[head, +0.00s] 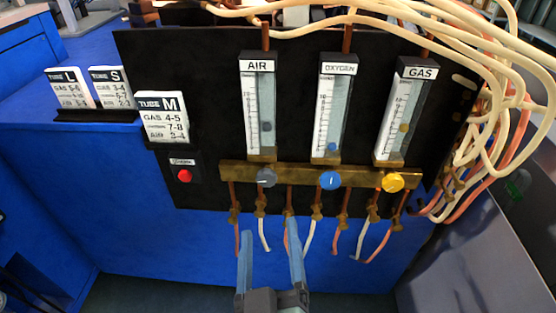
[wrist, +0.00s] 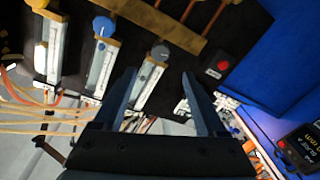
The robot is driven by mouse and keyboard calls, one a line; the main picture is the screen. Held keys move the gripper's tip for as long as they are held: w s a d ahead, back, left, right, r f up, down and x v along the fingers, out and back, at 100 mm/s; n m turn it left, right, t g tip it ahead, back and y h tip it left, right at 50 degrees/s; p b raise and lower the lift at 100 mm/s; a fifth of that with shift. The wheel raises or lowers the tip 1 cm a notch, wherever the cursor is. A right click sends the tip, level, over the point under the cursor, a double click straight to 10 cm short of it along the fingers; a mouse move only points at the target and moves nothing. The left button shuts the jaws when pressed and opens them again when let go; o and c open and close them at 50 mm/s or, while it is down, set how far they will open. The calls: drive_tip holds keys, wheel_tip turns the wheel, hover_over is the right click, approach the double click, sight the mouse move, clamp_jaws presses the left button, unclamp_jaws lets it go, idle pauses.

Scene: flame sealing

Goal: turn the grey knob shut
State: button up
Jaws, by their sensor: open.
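The grey knob (head: 266,177) sits on the brass bar below the AIR flow tube (head: 259,105) in the head view. The float in that tube shows a little below the middle of the scale. The knob also shows in the wrist view (wrist: 160,53), above and between the fingers. My gripper (head: 270,235) is open and empty. In the head view it is below the knob and apart from it. The fingers also show in the wrist view (wrist: 165,85), with nothing between them touching.
A blue knob (head: 330,180) and a yellow knob (head: 392,182) sit right of the grey one on the brass bar (head: 298,177). A red button (head: 184,175) is to the left. Thin hoses hang below the bar. Pale hoses crowd the right side. Tube cards stand at left.

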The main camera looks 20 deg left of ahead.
sight(267, 181)
drive_tip(key=b+x, duration=0.2)
drive_tip(key=x, duration=1.1)
clamp_jaws()
